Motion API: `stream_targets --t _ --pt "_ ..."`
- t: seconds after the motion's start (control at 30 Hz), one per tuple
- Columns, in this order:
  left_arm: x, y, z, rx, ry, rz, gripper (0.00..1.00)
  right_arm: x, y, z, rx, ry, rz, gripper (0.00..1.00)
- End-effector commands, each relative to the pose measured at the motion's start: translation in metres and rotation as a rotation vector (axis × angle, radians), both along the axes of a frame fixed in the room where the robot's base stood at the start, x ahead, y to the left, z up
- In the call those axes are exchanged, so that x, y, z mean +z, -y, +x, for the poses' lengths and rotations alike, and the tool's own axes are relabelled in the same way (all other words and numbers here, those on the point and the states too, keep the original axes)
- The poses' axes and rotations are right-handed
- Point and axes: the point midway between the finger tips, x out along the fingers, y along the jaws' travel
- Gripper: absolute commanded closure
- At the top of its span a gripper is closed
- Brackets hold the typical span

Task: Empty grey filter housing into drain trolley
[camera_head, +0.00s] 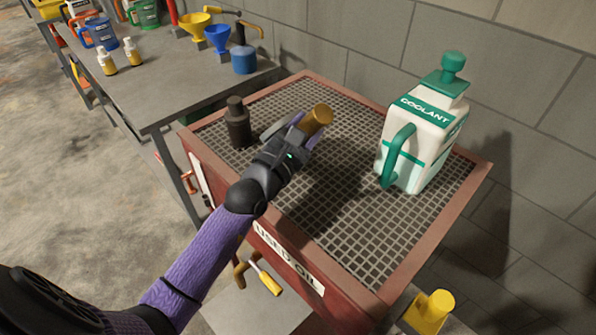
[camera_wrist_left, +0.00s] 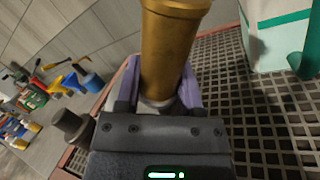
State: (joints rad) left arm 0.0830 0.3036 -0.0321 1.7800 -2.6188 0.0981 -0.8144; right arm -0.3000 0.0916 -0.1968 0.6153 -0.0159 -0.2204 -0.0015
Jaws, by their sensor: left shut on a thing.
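My left gripper (camera_head: 300,132) is shut on a brass-coloured cylinder (camera_head: 318,119) and holds it tilted above the grating. In the left wrist view the cylinder (camera_wrist_left: 172,45) stands between the purple fingers, with a pale grey part at its lower end. The drain trolley (camera_head: 383,283) is a red box with a black grating on top and a "USED OIL" label. A dark grey housing (camera_head: 238,125) with a narrower top stands upright on the grating's left part, apart from my gripper. It also shows in the left wrist view (camera_wrist_left: 72,128). My right gripper is not in view.
A white and green coolant jug (camera_head: 430,135) stands on the grating's right part. A grey bench (camera_head: 180,85) at the upper left holds yellow and blue funnels, a blue cylinder (camera_head: 244,60) and bottles. A block wall runs behind. The grating's front is clear.

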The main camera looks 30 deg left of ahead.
Motion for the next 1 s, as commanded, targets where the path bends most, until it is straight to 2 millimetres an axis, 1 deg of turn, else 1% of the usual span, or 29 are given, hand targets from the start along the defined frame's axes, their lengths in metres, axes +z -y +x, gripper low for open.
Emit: stream_targets --t 1.0 --pt "-0.0031 0.0092 -0.0032 0.001 0.036 0.096 1.0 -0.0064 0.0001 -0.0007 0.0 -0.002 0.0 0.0"
